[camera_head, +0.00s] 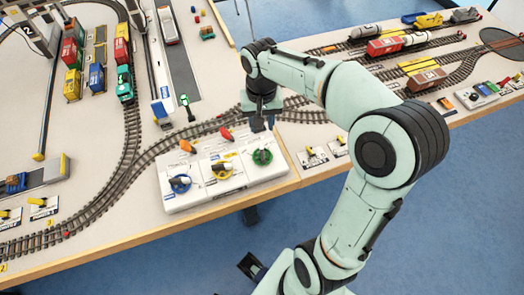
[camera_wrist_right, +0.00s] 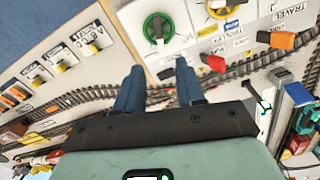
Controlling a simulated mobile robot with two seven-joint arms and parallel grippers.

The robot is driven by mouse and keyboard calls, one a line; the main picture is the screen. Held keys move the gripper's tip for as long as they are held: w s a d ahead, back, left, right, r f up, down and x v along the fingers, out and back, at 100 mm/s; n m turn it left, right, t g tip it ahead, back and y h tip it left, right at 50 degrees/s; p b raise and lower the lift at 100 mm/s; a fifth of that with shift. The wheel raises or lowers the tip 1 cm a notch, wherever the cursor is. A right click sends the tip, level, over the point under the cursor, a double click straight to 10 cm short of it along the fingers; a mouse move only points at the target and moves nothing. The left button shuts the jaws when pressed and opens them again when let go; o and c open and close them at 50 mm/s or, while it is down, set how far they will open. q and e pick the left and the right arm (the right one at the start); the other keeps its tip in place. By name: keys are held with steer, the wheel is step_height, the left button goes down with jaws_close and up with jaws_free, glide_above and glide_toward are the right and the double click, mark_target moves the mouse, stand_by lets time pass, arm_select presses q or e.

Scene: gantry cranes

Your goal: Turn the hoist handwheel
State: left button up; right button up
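A white control panel (camera_head: 205,199) at the table's front edge carries three handwheels: blue (camera_head: 180,183), yellow (camera_head: 222,170) and green (camera_head: 262,157). I cannot read which is labelled hoist. My right gripper (camera_head: 257,124) hangs just behind the green wheel, pointing down. In the right wrist view its two fingers (camera_wrist_right: 159,64) are apart with nothing between them. The green wheel (camera_wrist_right: 158,27) lies just beyond the fingertips, untouched, its dark handle knob showing. The yellow wheel (camera_wrist_right: 222,8) is partly cut off at the top. My left gripper is not in view.
Red and orange levers (camera_head: 226,133) stand behind the wheels. Curved train tracks (camera_head: 128,165) run around the panel. Small yellow switches (camera_head: 310,152) stand to its right. Gantry cranes, containers and wagons (camera_head: 388,47) fill the back. Open blue floor (camera_head: 150,262) lies in front.

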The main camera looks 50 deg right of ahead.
mark_target(262, 150)
step_height(262, 150, down, 13)
steer(key=shift+f+b, duration=0.15)
steer(key=shift+b, duration=0.75)
jaws_close()
